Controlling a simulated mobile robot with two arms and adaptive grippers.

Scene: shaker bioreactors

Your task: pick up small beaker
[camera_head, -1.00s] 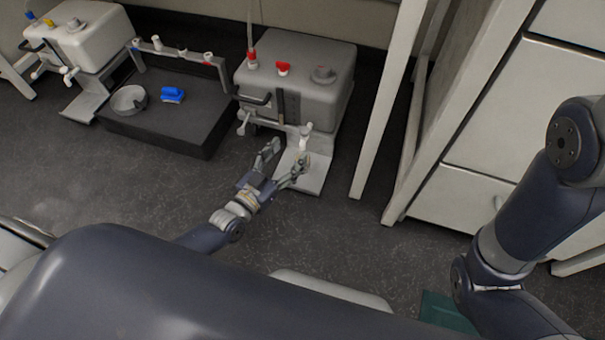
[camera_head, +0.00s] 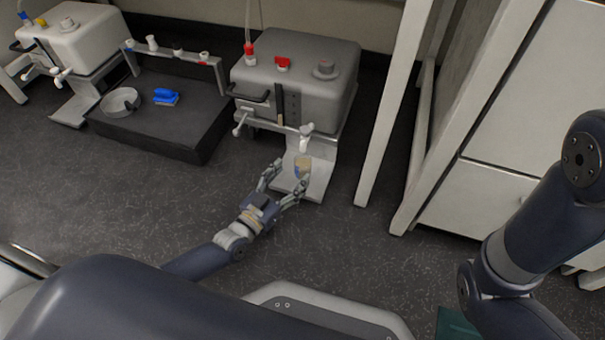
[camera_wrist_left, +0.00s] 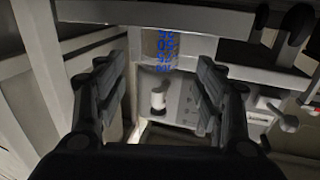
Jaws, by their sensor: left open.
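The small beaker (camera_head: 303,166), clear with a tan look, stands on the light base plate (camera_head: 318,187) under the white tap (camera_head: 306,138) of the right grey container. In the left wrist view a clear thing with blue markings (camera_wrist_left: 163,46), seemingly the beaker, shows near the top between the fingers. My left gripper (camera_head: 289,176) is open and empty, low in front of the beaker, fingers pointing toward it and apart from it as far as I can tell. It also shows in the left wrist view (camera_wrist_left: 167,75). My right gripper is outside the views.
The grey container (camera_head: 298,82) rises behind the beaker. A black platform (camera_head: 165,132) at left holds a grey round dish (camera_head: 121,102) and a blue item (camera_head: 165,96). A pale table leg (camera_head: 382,150) stands close to the right. The floor in front is clear.

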